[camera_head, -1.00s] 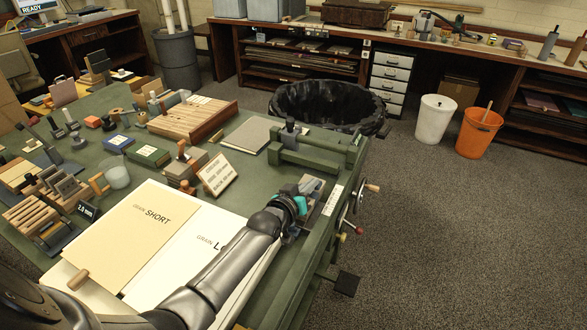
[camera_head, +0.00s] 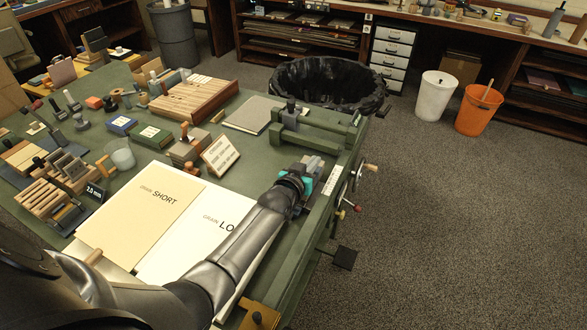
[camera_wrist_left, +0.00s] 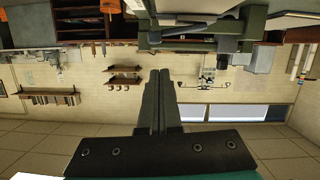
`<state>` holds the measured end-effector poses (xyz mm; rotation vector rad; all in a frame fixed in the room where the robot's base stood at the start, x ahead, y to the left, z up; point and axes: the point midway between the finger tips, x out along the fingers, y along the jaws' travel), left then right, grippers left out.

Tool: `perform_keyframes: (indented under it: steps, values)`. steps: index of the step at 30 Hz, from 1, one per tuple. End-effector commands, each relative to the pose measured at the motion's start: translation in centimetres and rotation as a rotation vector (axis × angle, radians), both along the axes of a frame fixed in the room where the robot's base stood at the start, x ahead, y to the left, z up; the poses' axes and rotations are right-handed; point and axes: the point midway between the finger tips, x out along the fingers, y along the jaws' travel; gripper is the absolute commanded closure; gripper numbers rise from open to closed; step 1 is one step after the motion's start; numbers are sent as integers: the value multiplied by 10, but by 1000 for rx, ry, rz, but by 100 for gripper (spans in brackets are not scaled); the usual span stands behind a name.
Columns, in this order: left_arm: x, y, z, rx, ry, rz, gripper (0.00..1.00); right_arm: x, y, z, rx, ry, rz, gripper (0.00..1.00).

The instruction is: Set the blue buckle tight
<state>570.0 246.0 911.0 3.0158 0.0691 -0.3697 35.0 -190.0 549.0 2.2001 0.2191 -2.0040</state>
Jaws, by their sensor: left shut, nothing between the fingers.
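I cannot make out a blue buckle in either view. My left gripper (camera_head: 304,170) is at the right side of the green bench, just short of the green clamp bar (camera_head: 308,140). Its fingers, seen in the left wrist view (camera_wrist_left: 161,75), are shut together with nothing between them. In the head view the wrist hides part of what lies around the gripper. My right gripper is not in view.
The green bench (camera_head: 255,167) holds large paper sheets (camera_head: 140,215), a sign card (camera_head: 220,155) and several blocks and tools. A crank handle (camera_head: 371,167) sticks out from its right edge. White (camera_head: 437,95) and orange (camera_head: 477,110) bins stand on open floor.

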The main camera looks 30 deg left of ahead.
Motion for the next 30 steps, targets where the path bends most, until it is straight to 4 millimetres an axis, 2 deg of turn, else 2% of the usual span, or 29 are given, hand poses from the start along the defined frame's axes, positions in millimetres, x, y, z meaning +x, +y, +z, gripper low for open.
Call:
perform_keyframes:
  steps: [1,2,18,24,30]
  values:
    - [1,1,12,1,0,0,100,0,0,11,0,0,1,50]
    - [2,1,16,1,0,0,100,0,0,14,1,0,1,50]
    - [-79,0,30,0,1,0,100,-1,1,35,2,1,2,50]
    - [-93,0,34,0,0,0,100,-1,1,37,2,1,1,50]
    - [-96,0,35,0,-1,0,100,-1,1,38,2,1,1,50]
